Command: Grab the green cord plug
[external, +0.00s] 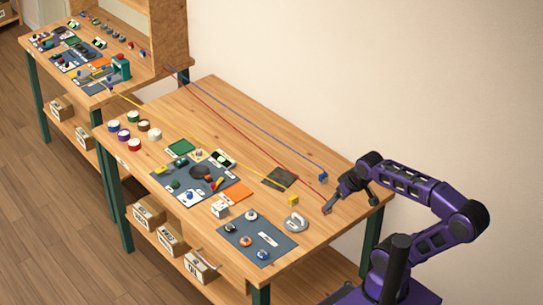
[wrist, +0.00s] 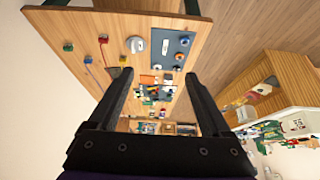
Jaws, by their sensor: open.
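My gripper (external: 351,202) is open and empty over the near right end of the table; its two dark fingers (wrist: 157,77) spread wide in the wrist view. A yellow plug (wrist: 123,60) lies near the left fingertip in the wrist view.
Red, blue and yellow cords run along the table (external: 225,97) toward a second bench. A grey round item (external: 295,222), a blue-grey mat (external: 273,245) with knobs, a white die (external: 220,209) and a dark square (external: 279,179) lie nearby. Bare wood lies between the plugs.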

